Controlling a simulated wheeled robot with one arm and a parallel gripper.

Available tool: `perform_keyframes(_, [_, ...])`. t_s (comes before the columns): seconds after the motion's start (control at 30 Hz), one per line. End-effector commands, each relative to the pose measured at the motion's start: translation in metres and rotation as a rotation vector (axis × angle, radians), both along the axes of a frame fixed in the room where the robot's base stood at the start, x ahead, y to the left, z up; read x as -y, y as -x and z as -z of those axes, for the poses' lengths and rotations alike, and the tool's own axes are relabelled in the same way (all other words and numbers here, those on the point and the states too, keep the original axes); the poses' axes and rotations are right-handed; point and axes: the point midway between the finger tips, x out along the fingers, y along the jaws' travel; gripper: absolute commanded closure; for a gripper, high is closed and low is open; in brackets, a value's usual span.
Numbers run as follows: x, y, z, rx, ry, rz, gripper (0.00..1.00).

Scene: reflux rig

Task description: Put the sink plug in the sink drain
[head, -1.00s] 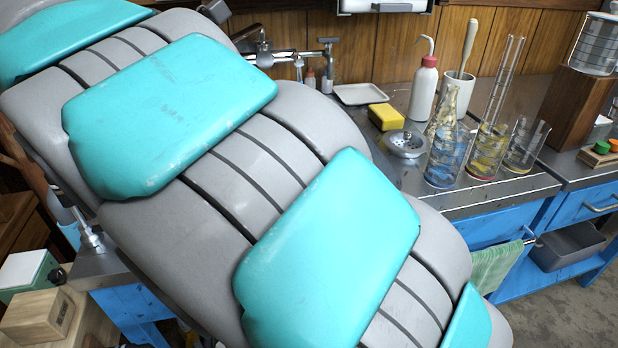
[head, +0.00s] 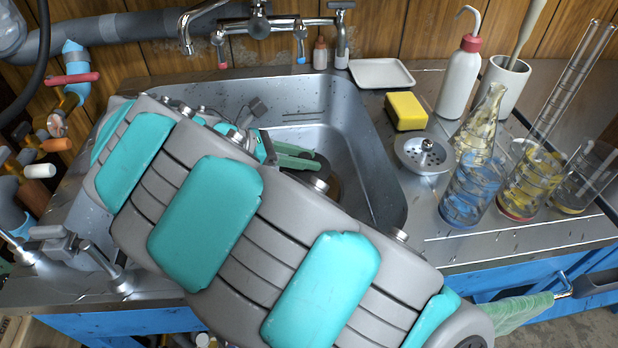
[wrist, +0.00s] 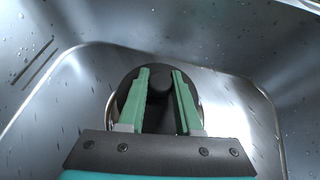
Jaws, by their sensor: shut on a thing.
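The sink plug (wrist: 160,86) is dark and round with a dark knob. In the wrist view its knob is between the two green fingers of my gripper (wrist: 160,73), which is shut on it. A metal rim shows at the right edge of the dark disc, seemingly the sink drain (wrist: 199,95), largely covered by the plug. I cannot tell whether the plug is seated or just above it. In the head view my gripper (head: 307,160) is low in the steel sink (head: 365,150), partly hidden by my arm. A dark round part, probably the plug (head: 331,190), shows beside it.
The faucet (head: 260,25) overhangs the back of the sink. On the right counter are a yellow sponge (head: 405,111), a metal strainer (head: 424,153), a white tray (head: 381,73), a wash bottle (head: 459,85) and several glass vessels. Pipes and valves (head: 70,80) are at the left.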

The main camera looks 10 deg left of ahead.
Motion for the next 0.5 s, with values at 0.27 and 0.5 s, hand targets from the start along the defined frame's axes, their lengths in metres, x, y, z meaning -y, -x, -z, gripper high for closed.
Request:
perform_keyframes(0.27, [0.000, 0.000, 0.026, -0.001, 0.004, 0.000, 1.00])
perform_keyframes(0.5, [0.001, 0.000, 0.055, -0.001, 0.004, -0.001, 1.00])
